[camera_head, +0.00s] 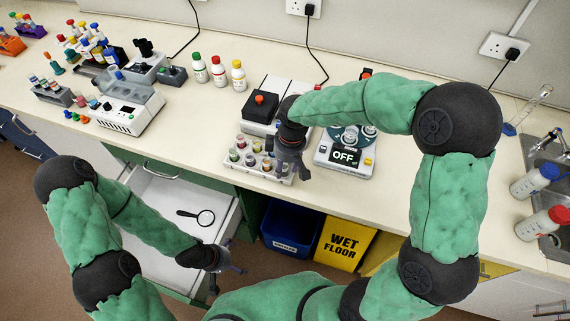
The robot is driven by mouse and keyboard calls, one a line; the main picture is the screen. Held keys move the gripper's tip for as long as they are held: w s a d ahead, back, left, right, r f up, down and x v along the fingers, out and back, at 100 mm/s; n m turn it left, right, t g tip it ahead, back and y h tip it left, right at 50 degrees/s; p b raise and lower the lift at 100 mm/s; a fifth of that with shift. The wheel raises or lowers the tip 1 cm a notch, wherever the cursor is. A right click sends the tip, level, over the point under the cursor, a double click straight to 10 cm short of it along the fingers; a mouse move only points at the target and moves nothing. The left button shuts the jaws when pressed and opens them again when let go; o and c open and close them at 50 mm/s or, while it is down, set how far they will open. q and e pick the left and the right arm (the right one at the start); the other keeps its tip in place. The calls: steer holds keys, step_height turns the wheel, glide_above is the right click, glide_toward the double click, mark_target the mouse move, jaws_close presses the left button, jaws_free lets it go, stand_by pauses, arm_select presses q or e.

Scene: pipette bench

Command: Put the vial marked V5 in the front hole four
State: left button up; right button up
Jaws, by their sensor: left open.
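A pale rack (262,176) with several small capped vials (250,159) stands near the bench's front edge. The vial labels are too small to read, so I cannot tell which one is V5 or which hole is front hole four. My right gripper (290,170) points down over the right end of the rack and hides part of it. I cannot tell whether its fingers are open or shut, or whether they hold a vial. My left gripper (230,271) is open and empty, low in front of the bench beside the open drawer.
A device reading OFF (345,156) stands close right of the rack. A black box with a red button (261,106) stands behind it. White bottles (219,72) stand further back. A blue bin (289,229) and yellow sign (343,243) stand below.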

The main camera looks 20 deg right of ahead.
step_height(320, 180, up, 13)
steer(key=d+p, duration=0.1)
steer(key=p, duration=0.2)
steer(key=shift+s+f, duration=0.15)
steer(key=shift+s, duration=0.1)
steer(key=shift+d+f, duration=0.1)
stand_by(0.6)
